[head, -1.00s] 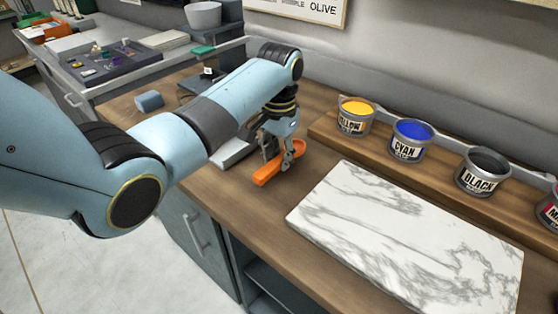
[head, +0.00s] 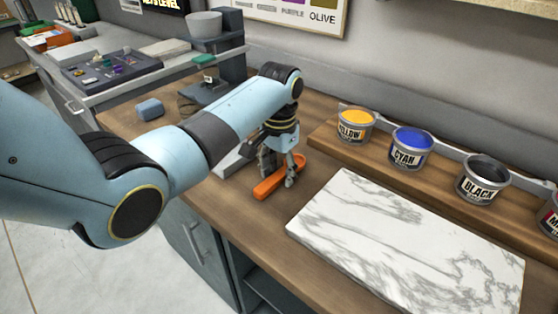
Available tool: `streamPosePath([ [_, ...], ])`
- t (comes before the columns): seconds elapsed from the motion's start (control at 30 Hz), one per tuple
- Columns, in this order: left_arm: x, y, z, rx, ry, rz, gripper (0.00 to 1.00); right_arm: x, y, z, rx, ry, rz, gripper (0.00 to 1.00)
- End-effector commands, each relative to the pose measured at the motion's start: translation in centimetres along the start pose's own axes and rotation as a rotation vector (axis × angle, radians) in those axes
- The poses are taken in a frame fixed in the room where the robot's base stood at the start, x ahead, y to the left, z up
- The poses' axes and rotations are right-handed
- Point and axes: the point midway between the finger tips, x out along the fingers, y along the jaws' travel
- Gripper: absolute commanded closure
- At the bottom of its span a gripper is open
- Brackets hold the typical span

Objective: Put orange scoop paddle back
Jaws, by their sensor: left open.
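The orange scoop paddle (head: 267,188) lies on the wooden counter in the head view, left of the marble slab. My left gripper (head: 278,173) is right above it and pointing down. Its fingers are open, and one shows on the near right side of the paddle. The gripper and its fingers hide part of the paddle, and I cannot tell whether they touch it. My right gripper is not in view.
The marble slab (head: 400,245) covers the counter at right. A yellow tin (head: 355,125), cyan tin (head: 409,149) and black tin (head: 482,180) stand on a wooden riser (head: 325,132) behind. A grey-blue block (head: 150,109) lies at left. Bare counter lies around the paddle.

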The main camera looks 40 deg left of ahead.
Motion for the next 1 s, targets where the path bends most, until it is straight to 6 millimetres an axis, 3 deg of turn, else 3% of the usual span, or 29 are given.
streamPosePath([
  [0.53,-10.3,-0.1,-0.1,0.000,0.003,-0.001,0.54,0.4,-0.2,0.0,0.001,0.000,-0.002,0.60],
  [0.7,-11.7,-0.1,-0.1,0.000,0.001,-0.001,0.54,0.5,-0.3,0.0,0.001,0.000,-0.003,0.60],
  [1.0,-11.9,0.0,0.0,0.000,0.000,0.000,0.54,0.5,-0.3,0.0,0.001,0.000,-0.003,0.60],
])
